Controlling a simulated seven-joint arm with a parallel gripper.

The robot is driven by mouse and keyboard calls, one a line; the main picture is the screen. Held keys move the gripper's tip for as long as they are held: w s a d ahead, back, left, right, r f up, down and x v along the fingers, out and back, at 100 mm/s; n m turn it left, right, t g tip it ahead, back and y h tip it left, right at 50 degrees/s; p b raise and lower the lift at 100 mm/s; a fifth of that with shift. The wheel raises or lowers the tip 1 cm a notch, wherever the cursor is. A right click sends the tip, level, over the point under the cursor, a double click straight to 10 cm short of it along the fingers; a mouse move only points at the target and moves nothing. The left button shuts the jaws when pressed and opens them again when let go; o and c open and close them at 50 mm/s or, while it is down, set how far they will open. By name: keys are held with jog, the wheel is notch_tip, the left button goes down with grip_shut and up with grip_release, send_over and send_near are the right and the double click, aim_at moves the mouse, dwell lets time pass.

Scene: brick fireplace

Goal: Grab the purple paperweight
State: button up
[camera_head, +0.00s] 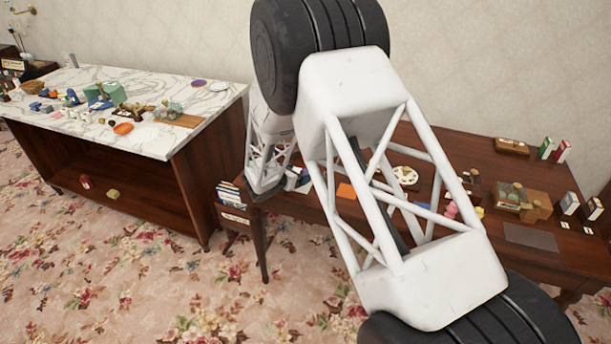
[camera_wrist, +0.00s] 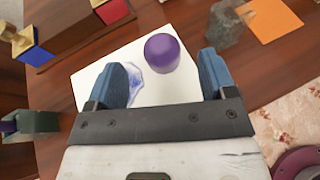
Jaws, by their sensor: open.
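The purple paperweight (camera_wrist: 162,53) is a smooth, round, dark purple thing in the wrist view. It sits on a white sheet or board (camera_wrist: 97,65) on the brown wooden table. My gripper (camera_wrist: 167,75) is open, with its two blue fingers apart. The paperweight shows ahead of the gap between the fingers, closer to the right finger. Nothing is held. In the head view my own arm covers much of the table, and I cannot make out the paperweight or the gripper there.
A grey stone-like block (camera_wrist: 226,24) and an orange sheet (camera_wrist: 270,20) lie to the right. A marble-topped table (camera_head: 150,85) stands apart.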

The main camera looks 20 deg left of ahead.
aim_at(304, 171)
jog(key=shift+x, duration=2.6)
jog(key=c, duration=1.1)
jog(key=shift+r, duration=0.1)
jog(key=shift+r, duration=0.65)
notch_tip(304, 171, up, 2)
jog(key=shift+r, duration=0.1)
jog(key=s+d, duration=0.2)
jog(key=s, duration=0.2)
jog(key=s+d+r, duration=0.1)
jog(key=s+d, duration=0.2)
jog(key=s, duration=0.2)
jog(key=s+d, duration=0.3)
jog(key=s, duration=0.1)
jog(key=shift+s+d+r, duration=0.2)
jog(key=shift+s, duration=0.15)
